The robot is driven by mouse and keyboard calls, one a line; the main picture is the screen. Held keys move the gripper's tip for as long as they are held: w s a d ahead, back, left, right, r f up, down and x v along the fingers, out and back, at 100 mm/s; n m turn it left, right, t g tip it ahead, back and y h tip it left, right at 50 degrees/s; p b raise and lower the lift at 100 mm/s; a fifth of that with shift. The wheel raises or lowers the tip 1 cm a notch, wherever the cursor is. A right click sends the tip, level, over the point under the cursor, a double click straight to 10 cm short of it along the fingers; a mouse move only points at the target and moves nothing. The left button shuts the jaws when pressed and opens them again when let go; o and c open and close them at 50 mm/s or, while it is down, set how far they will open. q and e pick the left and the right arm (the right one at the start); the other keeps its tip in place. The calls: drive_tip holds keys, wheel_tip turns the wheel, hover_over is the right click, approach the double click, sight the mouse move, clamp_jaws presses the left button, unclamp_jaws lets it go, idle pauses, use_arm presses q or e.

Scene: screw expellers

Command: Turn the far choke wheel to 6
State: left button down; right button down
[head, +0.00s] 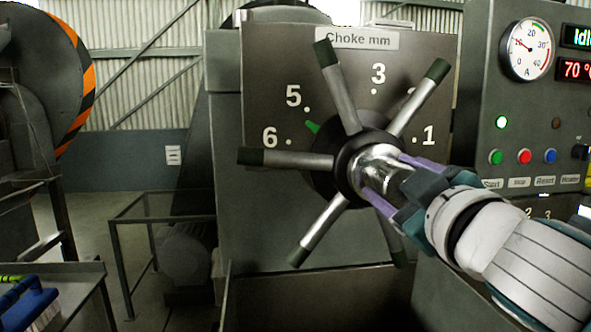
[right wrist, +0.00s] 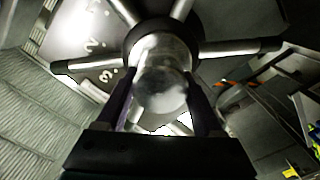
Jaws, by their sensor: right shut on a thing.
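The choke wheel (head: 352,170) stands on a dark panel under a "Choke mm" label (head: 357,38). It has several steel spokes with dark green tips around a black hub and a shiny metal centre knob. Its green pointer (head: 312,127) sits between the dots for 5 and 6. My right gripper (head: 388,178) is shut on the centre knob, its purple fingers on either side. The right wrist view shows the knob (right wrist: 160,85) between the fingers (right wrist: 163,100). The number 4 is hidden behind a spoke or hard to read. My left gripper is out of view.
A table (head: 85,285) with a blue brush (head: 30,308) is at the lower left. A metal frame (head: 155,220) stands left of the wheel panel.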

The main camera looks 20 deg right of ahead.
drive_tip(key=shift+n+p, duration=0.5)
drive_tip(key=shift+n, duration=1.6)
unclamp_jaws()
drive_tip(key=b+v, duration=0.2)
drive_tip(key=v, duration=0.8)
drive_tip(key=shift+f, duration=0.1)
